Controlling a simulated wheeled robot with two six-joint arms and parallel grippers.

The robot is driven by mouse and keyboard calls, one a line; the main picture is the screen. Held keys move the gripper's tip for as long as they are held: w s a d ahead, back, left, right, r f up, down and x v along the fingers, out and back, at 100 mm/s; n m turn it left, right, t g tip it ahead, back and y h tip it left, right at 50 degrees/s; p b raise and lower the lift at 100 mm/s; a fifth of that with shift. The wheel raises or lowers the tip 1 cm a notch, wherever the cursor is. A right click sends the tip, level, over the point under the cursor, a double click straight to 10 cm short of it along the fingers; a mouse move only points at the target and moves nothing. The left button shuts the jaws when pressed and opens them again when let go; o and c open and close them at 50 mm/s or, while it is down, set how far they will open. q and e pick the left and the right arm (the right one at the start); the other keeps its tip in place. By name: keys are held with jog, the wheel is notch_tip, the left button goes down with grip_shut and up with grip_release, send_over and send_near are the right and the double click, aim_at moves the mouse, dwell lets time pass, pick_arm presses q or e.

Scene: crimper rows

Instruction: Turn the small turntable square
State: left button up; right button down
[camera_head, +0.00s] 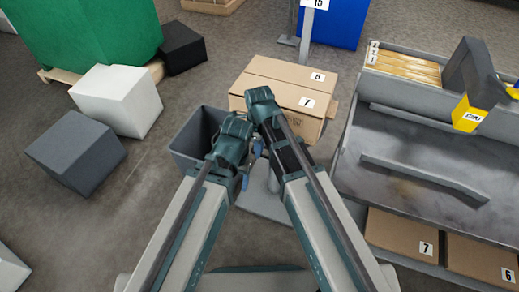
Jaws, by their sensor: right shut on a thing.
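I cannot make out the small turntable for certain. A light grey flat piece (264,198) shows low between my two forearms, and my arms cover much of it. My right gripper (257,150) is partly hidden by its own wrist, close in front of the cardboard boxes. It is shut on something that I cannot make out. My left gripper (243,180) is beside it, to the left, near the dark grey bin. Its fingers are mostly hidden, so I cannot tell whether it is open or shut.
Cardboard boxes (275,72) marked 8 and 7 stand just beyond my wrists. The dark grey open bin (187,146) is at their left. A grey bench (420,150) with a yellow-and-grey tool (470,112) fills the right. Grey and white cubes (117,98) stand left; floor between is clear.

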jog(key=c, duration=1.2)
grip_release()
jog(key=shift+o, duration=0.2)
jog(key=shift+r, duration=0.1)
notch_tip(320, 180, up, 14)
jog(key=p, duration=1.3)
jog(key=shift+f+p, duration=0.2)
jog(key=shift+p, duration=0.2)
